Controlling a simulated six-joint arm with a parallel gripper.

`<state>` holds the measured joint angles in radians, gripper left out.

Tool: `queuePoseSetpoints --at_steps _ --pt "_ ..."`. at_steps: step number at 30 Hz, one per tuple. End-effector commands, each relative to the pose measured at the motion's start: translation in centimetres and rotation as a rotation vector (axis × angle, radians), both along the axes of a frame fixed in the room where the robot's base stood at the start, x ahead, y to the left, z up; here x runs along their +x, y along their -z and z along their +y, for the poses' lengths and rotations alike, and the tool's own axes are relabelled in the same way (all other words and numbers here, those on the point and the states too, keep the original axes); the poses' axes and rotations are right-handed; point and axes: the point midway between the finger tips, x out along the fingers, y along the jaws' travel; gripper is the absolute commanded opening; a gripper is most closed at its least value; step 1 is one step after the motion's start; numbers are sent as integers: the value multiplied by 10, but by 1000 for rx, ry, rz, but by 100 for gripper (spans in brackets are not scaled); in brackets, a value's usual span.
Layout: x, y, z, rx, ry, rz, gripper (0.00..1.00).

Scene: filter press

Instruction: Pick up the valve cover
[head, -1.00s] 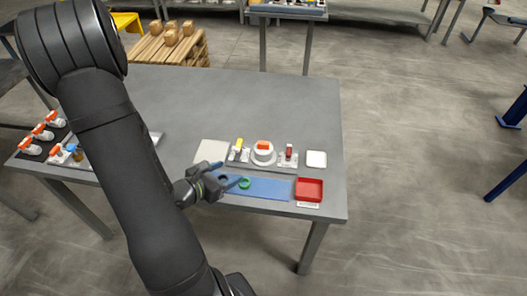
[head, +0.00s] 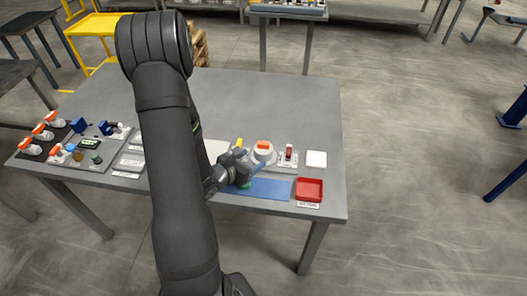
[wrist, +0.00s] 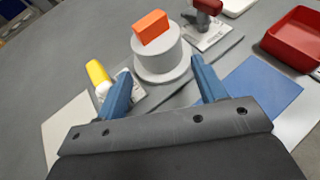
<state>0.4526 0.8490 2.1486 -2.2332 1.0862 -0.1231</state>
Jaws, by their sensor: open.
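A white round piece with an orange block on top, which looks like the valve cover (head: 264,152), stands on a grey plate at the middle of the workstation. In the wrist view the white piece (wrist: 162,58) is upright just beyond the gap between the blue fingers. My gripper (wrist: 160,80) is open and empty, with one finger to each side of the gap. In the head view my gripper (head: 249,165) is close to the near-left side of the white piece. I cannot tell whether they touch.
A yellow-handled valve (wrist: 97,75) is close beside the left finger. A red-handled valve (head: 289,152) stands to the right. A red tray (head: 309,190) and a blue mat (head: 268,189) lie in front. A white square pad (head: 316,158) is at far right.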

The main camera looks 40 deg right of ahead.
Motion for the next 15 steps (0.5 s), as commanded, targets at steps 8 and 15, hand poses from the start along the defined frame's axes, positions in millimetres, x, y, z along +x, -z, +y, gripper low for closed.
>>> queuePoseSetpoints --at_steps 8,15 --pt "8 7 -32 0 4 -1 64" --pt "14 14 -49 0 0 0 64"
